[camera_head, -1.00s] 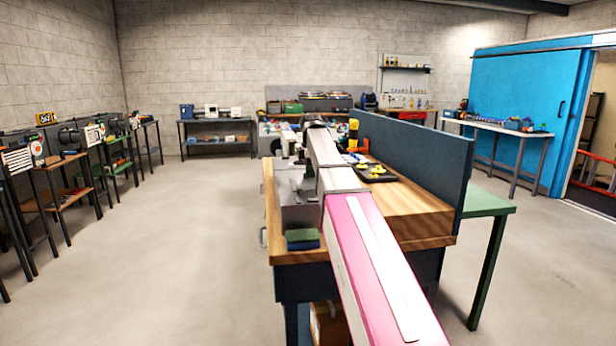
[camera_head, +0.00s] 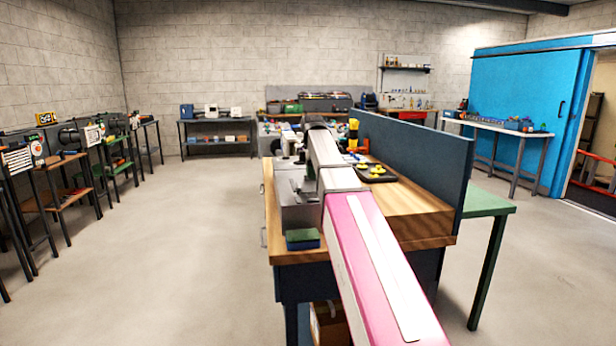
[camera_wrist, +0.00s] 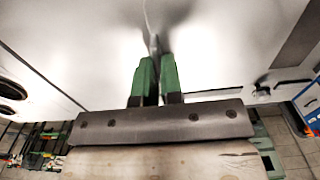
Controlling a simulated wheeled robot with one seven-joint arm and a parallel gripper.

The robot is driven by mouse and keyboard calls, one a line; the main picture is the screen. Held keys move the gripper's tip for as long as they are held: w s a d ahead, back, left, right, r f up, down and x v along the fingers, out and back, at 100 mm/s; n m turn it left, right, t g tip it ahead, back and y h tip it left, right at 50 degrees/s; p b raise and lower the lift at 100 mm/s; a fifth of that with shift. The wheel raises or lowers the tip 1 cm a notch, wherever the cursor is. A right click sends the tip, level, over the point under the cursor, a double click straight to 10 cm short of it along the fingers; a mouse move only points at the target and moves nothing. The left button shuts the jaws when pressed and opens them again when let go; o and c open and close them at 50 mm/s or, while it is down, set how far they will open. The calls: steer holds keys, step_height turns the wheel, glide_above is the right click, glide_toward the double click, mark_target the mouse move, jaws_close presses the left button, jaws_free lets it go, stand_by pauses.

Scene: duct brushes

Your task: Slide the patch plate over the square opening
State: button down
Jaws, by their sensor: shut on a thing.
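In the wrist view my gripper (camera_wrist: 156,60) has its two green fingers close together, shut on a thin grey upright piece (camera_wrist: 154,43). This piece looks like the grip of the patch plate; the plate's outline blends into the pale metal around it. A dark flat shape (camera_wrist: 299,40) shows at the upper right; I cannot tell whether it is the square opening. In the head view the grey metal duct box (camera_head: 298,212) sits on the wooden bench, partly behind my arm. My gripper and the plate cannot be made out there.
A green and blue block (camera_head: 302,239) lies at the bench's front left corner. A black tray with yellow pieces (camera_head: 376,173) stands right of my arm. A blue-grey partition (camera_head: 415,160) runs along the bench's right side. The bench's front right top is bare.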

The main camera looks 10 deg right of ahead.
mark_target(315, 186)
steer(key=shift+s, duration=0.15)
steer(key=shift+s, duration=1.35)
steer(key=shift+s, duration=0.15)
steer(key=shift+s, duration=1.35)
steer(key=shift+s, duration=0.3)
steer(key=c, duration=1.4)
jaws_free()
steer(key=shift+o, duration=0.2)
steer(key=shift+r, duration=0.15)
